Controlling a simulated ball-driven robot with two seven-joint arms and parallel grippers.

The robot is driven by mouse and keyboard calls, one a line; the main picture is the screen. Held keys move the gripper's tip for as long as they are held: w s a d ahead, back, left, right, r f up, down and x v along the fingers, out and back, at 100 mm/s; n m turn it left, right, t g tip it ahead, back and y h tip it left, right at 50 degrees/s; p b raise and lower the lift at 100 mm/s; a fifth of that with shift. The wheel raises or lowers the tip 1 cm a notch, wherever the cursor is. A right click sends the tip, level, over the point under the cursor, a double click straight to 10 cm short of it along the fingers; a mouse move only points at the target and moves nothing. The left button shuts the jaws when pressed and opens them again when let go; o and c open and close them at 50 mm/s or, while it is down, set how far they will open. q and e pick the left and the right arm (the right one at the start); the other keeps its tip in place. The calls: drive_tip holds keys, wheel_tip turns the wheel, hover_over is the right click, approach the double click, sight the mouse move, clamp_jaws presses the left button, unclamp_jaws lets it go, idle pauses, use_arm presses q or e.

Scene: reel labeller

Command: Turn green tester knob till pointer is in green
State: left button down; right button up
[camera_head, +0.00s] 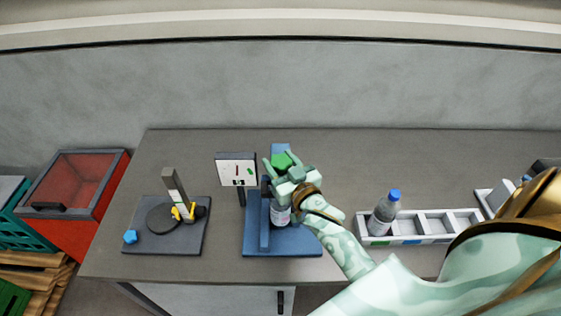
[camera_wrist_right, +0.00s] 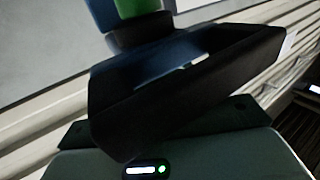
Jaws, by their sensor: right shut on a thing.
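The blue tester (camera_head: 256,240) stands on the middle of the table. Its green knob (camera_head: 281,160) is at the top of the blue post. My right gripper (camera_head: 281,168) is shut on the green knob, which also shows at the top edge of the right wrist view (camera_wrist_right: 138,8). A white gauge panel (camera_head: 237,170) stands just left of the knob. It has small red and green marks and a dark line, but I cannot tell where the pointer stands. A bottle with a label (camera_head: 281,213) stands under the gripper, partly hidden by it. My left gripper is not in view.
A grey device (camera_head: 190,240) with a dark disc, a yellow part and a blue knob (camera_head: 130,237) stands at left. A white divided tray (camera_head: 410,239) holds a blue-capped bottle (camera_head: 385,212) at right. A red bin (camera_head: 75,185) is beyond the left edge.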

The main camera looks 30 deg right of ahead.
drive_tip(key=o, duration=1)
drive_tip(key=shift+c, duration=0.2)
drive_tip(key=s+b, duration=0.1)
drive_tip(key=s, duration=1.5)
drive_tip(key=shift+s+a+b, duration=0.2)
drive_tip(key=shift+a+b, duration=0.15)
drive_tip(key=shift+a, duration=0.1)
drive_tip(key=shift+w, duration=0.1)
